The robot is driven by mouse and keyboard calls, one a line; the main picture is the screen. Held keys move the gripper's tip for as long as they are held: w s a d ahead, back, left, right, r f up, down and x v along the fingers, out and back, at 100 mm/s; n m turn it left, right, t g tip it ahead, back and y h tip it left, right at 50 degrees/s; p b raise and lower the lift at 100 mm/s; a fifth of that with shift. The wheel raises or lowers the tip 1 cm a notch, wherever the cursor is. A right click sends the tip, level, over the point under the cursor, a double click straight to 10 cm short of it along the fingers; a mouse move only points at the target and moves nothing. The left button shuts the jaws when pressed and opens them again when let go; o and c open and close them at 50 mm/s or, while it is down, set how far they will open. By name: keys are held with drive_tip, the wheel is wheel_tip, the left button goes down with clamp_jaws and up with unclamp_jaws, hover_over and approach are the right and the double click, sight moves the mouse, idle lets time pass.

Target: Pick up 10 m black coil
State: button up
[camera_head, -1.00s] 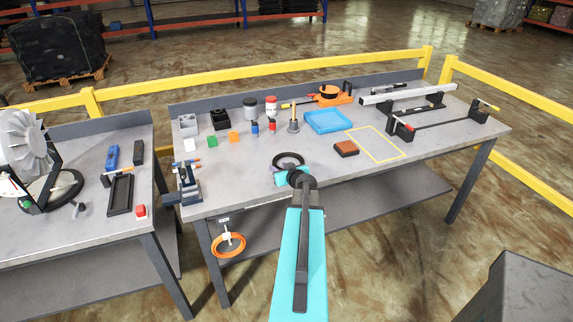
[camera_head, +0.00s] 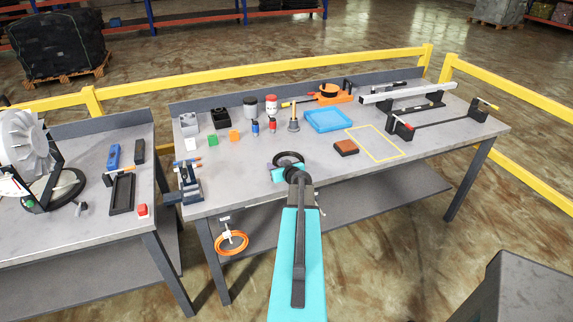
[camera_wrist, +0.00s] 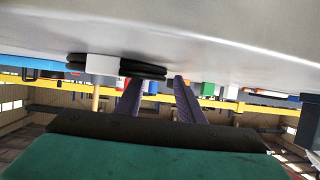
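The black coil (camera_head: 289,156) is a dark ring near the front edge of the right-hand workbench. In the wrist view the coil (camera_wrist: 144,69) shows edge-on against the grey bench top, with a pale tag (camera_wrist: 102,65) on its near side. My gripper (camera_head: 279,171) is just in front of the coil in the head view, partly hidden by my wrist. In the wrist view its two purple fingers (camera_wrist: 157,80) are apart. The coil's right end lies at the fingertips, most of it left of the left finger. I cannot tell whether they touch.
An orange coil (camera_head: 232,243) hangs below the bench's front edge. A small vise (camera_head: 188,187) stands left of the black coil, a brown block (camera_head: 346,148) to its right. Small blocks, containers and a blue tray (camera_head: 328,121) stand behind. Bench top around the coil is clear.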

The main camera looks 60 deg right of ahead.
clamp_jaws()
